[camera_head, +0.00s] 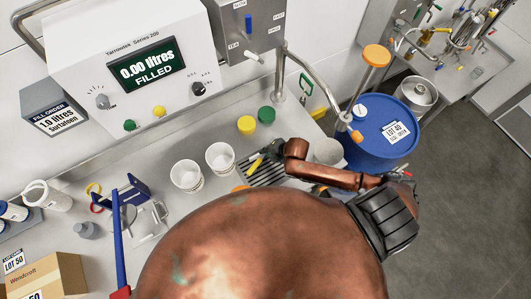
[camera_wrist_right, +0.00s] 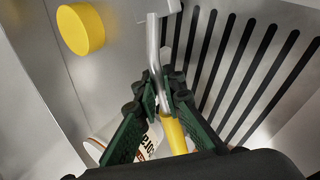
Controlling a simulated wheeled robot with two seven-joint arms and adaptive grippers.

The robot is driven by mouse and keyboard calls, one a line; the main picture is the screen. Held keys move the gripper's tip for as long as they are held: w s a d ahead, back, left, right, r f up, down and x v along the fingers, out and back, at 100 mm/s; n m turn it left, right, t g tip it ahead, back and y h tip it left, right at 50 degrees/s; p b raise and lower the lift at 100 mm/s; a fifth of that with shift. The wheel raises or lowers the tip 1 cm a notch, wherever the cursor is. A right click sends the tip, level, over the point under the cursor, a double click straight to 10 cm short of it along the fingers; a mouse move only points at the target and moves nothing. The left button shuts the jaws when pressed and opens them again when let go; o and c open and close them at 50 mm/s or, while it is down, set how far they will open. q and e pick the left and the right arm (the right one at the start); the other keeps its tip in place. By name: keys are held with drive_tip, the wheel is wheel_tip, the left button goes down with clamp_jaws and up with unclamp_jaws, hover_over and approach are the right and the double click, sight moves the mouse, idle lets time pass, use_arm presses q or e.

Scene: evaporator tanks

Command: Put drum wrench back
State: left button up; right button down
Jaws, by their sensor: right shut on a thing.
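The drum wrench (camera_wrist_right: 174,135) has a bent bare-metal shaft and a yellow handle. My right gripper (camera_wrist_right: 161,88) is shut on its shaft in the right wrist view, with the metal end sticking out past the fingertips. In the head view the yellow handle (camera_head: 256,166) shows beside my right gripper (camera_head: 270,151), over the slotted drain grate (camera_head: 264,176). I cannot tell whether the wrench touches the grate. A blue drum (camera_head: 372,150) with a lot label stands to the right of the bench. My left gripper is out of view.
Two white cups (camera_head: 220,157) stand left of the grate. A yellow cap (camera_head: 246,125) and a green cap (camera_head: 266,115) lie behind it. A metal spout (camera_head: 318,78) arches over the right edge. The filler console (camera_head: 150,70) fills the back. A cardboard box (camera_head: 55,273) is at front left.

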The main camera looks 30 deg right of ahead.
drive_tip(key=shift+f, duration=0.2)
drive_tip(key=shift+f+b, duration=0.3)
drive_tip(key=shift+f, duration=0.1)
drive_tip(key=shift+s+f, duration=0.1)
drive_tip(key=shift+f, duration=0.1)
drive_tip(key=shift+s+f, duration=0.3)
drive_tip(key=shift+f, duration=0.2)
drive_tip(key=c, duration=1.9)
unclamp_jaws()
drive_tip(key=shift+f, duration=0.15)
drive_tip(key=shift+c, duration=0.2)
drive_tip(key=w+v, duration=0.1)
drive_tip(key=v, duration=1.1)
drive_tip(key=shift+r, duration=0.4)
